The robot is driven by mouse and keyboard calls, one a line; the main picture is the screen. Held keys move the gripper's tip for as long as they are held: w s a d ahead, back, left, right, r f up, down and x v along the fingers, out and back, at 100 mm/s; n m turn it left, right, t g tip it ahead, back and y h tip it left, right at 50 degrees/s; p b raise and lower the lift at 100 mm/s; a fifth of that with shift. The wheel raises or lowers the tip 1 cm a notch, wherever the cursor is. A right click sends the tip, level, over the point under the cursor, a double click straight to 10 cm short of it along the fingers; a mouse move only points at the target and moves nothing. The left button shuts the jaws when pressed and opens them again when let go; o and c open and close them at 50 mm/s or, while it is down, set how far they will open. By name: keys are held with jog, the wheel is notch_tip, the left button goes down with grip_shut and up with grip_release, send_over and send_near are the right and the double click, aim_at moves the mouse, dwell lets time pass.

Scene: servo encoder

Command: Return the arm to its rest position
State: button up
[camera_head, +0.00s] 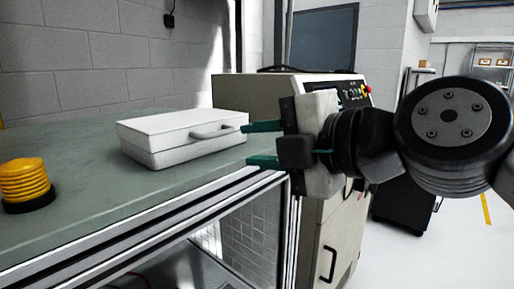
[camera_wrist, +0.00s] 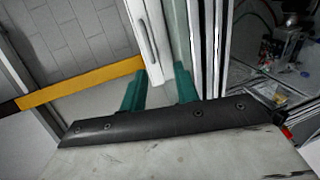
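My gripper (camera_head: 248,145) points left in the head view, at the right end of a white case. Its two teal fingers are apart with nothing held between them. The white case (camera_head: 165,150) lies flat on the grey-green worktop, with a handle (camera_head: 212,131) on its near side. In the wrist view, the teal fingers (camera_wrist: 160,88) are spread, and the white case (camera_wrist: 150,45) shows beyond the gap.
A yellow ribbed button or beacon (camera_head: 25,182) stands at the worktop's left. The worktop's metal front edge (camera_head: 150,225) runs below my gripper. A beige cabinet (camera_head: 335,225) with a control panel stands behind my wrist. Open floor (camera_head: 465,255) shows at right.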

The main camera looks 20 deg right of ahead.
jog(key=shift+s+r, duration=0.1)
jog(key=shift+s, duration=0.05)
jog(key=shift+a, duration=0.15)
jog(key=s+d+f+m+g+h, duration=0.1)
jog(key=s+f+m+g, duration=0.15)
jog(key=f+m, duration=0.35)
jog(key=s+d+f+m+g+h, duration=0.1)
jog(key=f+m+g, duration=0.3)
jog(key=f+m, duration=0.15)
jog(key=s+d+f+m+g+h, duration=0.4)
jog(key=d+f+m+g+h, duration=0.1)
jog(key=d+f+m, duration=0.4)
jog(key=d+m, duration=0.2)
jog(key=m, duration=0.1)
jog(key=shift+s+d+g, duration=0.15)
jog(key=shift+s+g, duration=0.05)
jog(key=shift+g, duration=0.15)
jog(key=shift+m, duration=0.25)
